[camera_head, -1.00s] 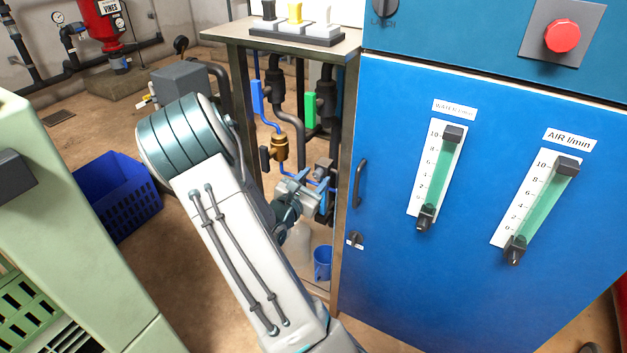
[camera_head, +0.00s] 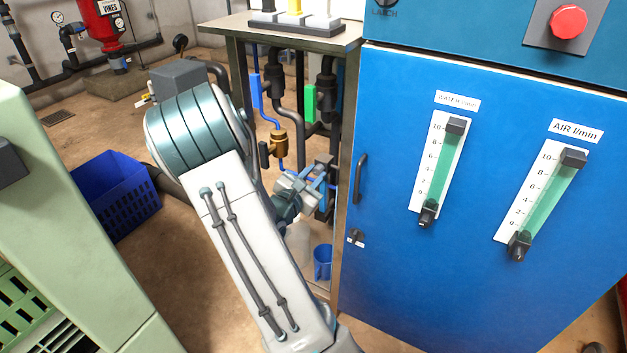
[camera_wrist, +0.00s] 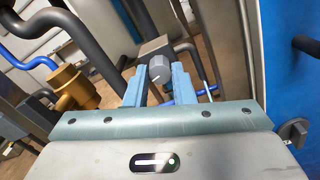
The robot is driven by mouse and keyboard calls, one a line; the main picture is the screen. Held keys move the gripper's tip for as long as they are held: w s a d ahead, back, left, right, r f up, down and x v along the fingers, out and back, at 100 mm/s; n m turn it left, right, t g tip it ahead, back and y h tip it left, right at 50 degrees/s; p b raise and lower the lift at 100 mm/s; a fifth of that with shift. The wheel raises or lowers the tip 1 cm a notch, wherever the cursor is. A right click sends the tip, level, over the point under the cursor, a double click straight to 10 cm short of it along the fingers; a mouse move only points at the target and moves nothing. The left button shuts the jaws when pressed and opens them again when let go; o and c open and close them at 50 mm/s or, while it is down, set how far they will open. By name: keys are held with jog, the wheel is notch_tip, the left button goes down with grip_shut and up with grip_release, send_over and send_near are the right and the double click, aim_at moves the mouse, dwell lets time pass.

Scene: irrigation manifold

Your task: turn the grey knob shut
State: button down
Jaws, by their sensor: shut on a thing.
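The grey knob (camera_wrist: 160,68) is round with a pale pointer line and sits at the front of a dark grey block (camera_wrist: 154,47) in the wrist view. My gripper (camera_wrist: 159,74) has one blue finger on each side of the knob and is shut on it. In the head view my gripper (camera_head: 321,173) is inside the open frame left of the blue cabinet. There the knob is hidden by the gripper and wrist.
A brass fitting (camera_head: 278,145) and dark pipes stand behind and left of the gripper. The blue cabinet (camera_head: 390,200) and its door handle (camera_head: 359,178) are close on the right. A blue cup (camera_head: 322,262) stands below.

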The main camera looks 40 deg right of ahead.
jog(key=m+b, duration=0.4)
jog(key=b, duration=0.3)
jog(key=m+b, duration=0.5)
jog(key=b, duration=0.2)
jog(key=m+b, duration=0.5)
jog(key=b, duration=0.2)
jog(key=shift+f, duration=0.3)
jog(key=shift+r+m+b, duration=0.2)
jog(key=shift+m+b, duration=0.25)
jog(key=shift+m, duration=0.55)
jog(key=m, duration=0.4)
jog(key=shift+r+m, duration=0.1)
jog(key=shift+m, duration=0.2)
jog(key=c, duration=1.2)
grip_release()
jog(key=shift+c, duration=0.2)
jog(key=shift+a, duration=0.1)
